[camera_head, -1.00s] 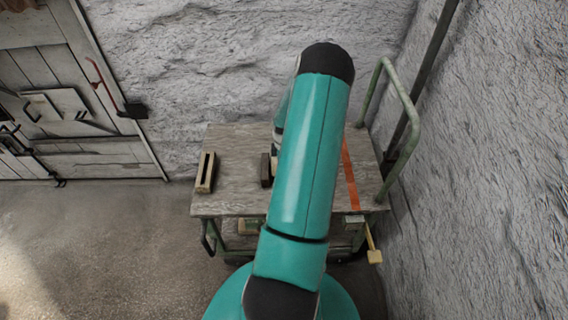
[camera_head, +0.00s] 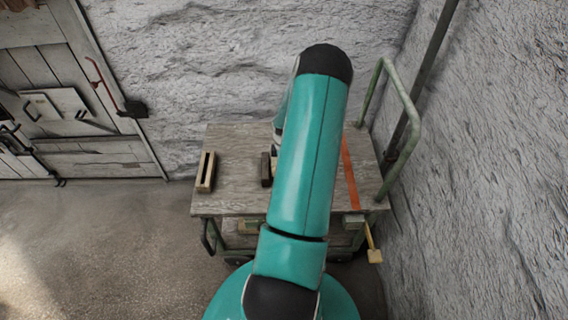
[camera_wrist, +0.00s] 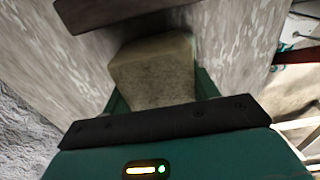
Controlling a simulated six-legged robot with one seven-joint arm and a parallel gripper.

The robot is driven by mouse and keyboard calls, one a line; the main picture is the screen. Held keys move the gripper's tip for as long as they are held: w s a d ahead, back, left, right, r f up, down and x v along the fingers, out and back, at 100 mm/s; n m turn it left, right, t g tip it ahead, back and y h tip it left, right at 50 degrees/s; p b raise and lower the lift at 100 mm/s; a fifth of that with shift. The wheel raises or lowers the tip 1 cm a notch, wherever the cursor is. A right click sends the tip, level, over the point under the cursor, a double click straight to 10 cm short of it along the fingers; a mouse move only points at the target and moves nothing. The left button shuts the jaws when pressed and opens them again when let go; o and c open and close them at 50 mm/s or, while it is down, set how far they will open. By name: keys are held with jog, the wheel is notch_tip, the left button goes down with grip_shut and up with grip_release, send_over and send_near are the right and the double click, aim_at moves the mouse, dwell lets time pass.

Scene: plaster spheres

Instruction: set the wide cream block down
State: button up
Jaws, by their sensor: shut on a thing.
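The wide cream block (camera_wrist: 152,62) is between the two teal fingers of my gripper (camera_wrist: 160,90) in the wrist view. The gripper is shut on it. The block's far end points toward a dark brown block (camera_wrist: 115,8), with a small gap seeming to lie between them. The pale streaked top of the cart (camera_wrist: 225,40) is behind the block. I cannot tell whether the block touches it. In the head view my teal arm hides the gripper and most of the held block; a small cream patch shows beside the dark block (camera_head: 266,170).
The wooden cart top (camera_head: 235,145) bears a slotted pale wooden block (camera_head: 205,172) at left and an orange-red stripe (camera_head: 350,175) at right. A green rail (camera_head: 405,105) rises at the right. Rough stone walls stand behind and right. Bare wood lies between the two blocks.

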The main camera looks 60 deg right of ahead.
jog(key=shift+f, duration=0.25)
jog(key=o, duration=1.7)
jog(key=shift+c, duration=0.2)
jog(key=shift+r, duration=0.1)
jog(key=shift+r, duration=1.9)
